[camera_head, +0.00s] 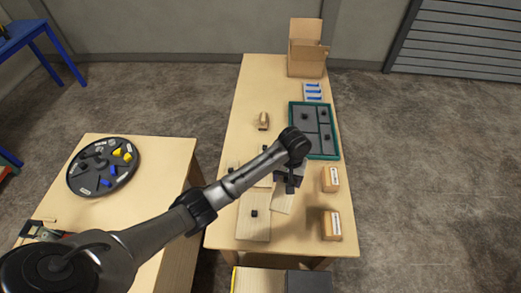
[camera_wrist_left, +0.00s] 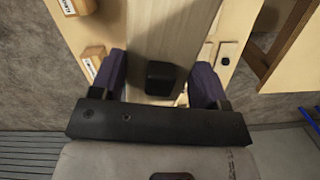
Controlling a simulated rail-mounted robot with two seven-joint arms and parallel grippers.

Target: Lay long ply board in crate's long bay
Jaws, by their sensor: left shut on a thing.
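My left gripper (camera_head: 289,186) is shut on a black knob (camera_wrist_left: 161,78) of a pale ply board (camera_head: 283,200). The board also runs up between the fingers in the left wrist view (camera_wrist_left: 172,30). In the head view it hangs over the table, partly hidden by the gripper; its exact height is hard to tell. The teal-rimmed crate (camera_head: 337,140) lies beyond the gripper. It has several dark grey bays, with black knobs showing in some; its near left part is partly hidden by my arm. My right gripper is out of view.
Another knobbed board (camera_head: 262,225) lies left of the held one, with more boards partly behind my arm. Two small labelled boxes (camera_head: 330,181) (camera_head: 332,226) stand along the right edge. A wooden block (camera_head: 263,120), blue-marked card (camera_head: 313,92) and open carton (camera_head: 305,62) are farther back.

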